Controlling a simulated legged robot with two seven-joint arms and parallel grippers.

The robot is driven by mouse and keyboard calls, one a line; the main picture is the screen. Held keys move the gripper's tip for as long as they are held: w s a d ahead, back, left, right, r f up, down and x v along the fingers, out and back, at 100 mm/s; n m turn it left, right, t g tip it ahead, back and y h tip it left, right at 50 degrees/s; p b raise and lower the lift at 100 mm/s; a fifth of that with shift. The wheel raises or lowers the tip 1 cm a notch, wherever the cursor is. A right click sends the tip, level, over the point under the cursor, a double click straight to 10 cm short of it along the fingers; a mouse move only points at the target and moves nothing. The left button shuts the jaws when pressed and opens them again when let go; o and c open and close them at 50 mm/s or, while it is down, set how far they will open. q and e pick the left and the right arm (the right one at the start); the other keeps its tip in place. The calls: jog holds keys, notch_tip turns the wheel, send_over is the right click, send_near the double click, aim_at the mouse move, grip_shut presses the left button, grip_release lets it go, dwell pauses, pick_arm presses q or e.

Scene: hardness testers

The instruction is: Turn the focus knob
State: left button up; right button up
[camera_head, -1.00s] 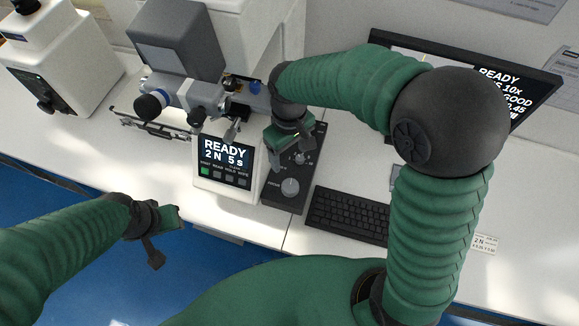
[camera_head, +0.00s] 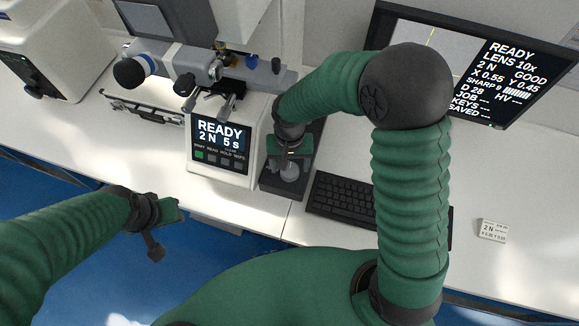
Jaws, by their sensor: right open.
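The focus knob (camera_head: 289,172) is a grey round knob on the near part of a dark control panel (camera_head: 272,184), right of the tester's display. My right gripper (camera_head: 290,158) hangs over the panel, pointing down at the knob, and is open. Its fingers overlap the knob in the picture; I cannot tell whether they touch it. The gripper and arm hide much of the rest of the panel. My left gripper (camera_head: 160,232) is over the blue floor in front of the table, away from the panel; I cannot tell its opening.
The hardness tester's display (camera_head: 221,142) reads READY 2 N 5 s. A black keyboard (camera_head: 345,197) lies just right of the panel. A monitor (camera_head: 465,60) stands at the back right. A small 2 N card (camera_head: 493,230) lies on the white table (camera_head: 500,180), with clear space around it.

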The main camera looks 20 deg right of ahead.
notch_tip(320, 180, down, 2)
jog(key=c, duration=1.4)
jog(key=shift+o, duration=0.2)
jog(key=m, duration=0.2)
jog(key=shift+m, duration=0.4)
jog(key=o, duration=1.4)
jog(key=shift+c, duration=0.2)
jog(key=shift+r, duration=0.1)
